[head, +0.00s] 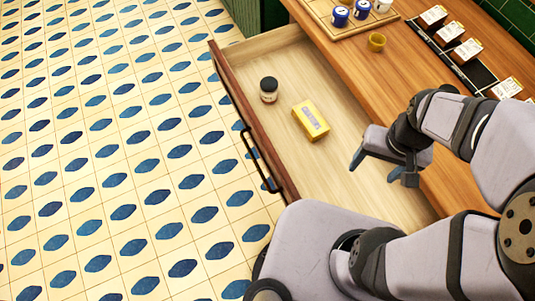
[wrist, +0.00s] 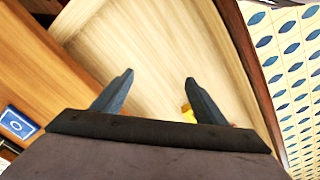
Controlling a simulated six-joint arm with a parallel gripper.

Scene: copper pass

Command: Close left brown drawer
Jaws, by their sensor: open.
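The brown drawer (head: 352,164) is pulled out, with a pale wood inside and a reddish-brown front (head: 252,128) carrying a black bar handle (head: 258,161). My gripper (head: 372,174) is open and empty, above the drawer's inside, on the counter side of the yellow box. In the wrist view my open fingers (wrist: 159,82) are over the bare drawer bottom (wrist: 150,50), and a bit of yellow shows behind the right finger. The handle is not visible in the wrist view.
The wooden counter (head: 400,85) runs along the drawer's right side. On it are a wooden tray (head: 352,26) with blue-and-white cups, a small yellow cup (head: 377,42) and a dark rack of packets (head: 450,32). The patterned floor (head: 110,150) left of the drawer is clear.

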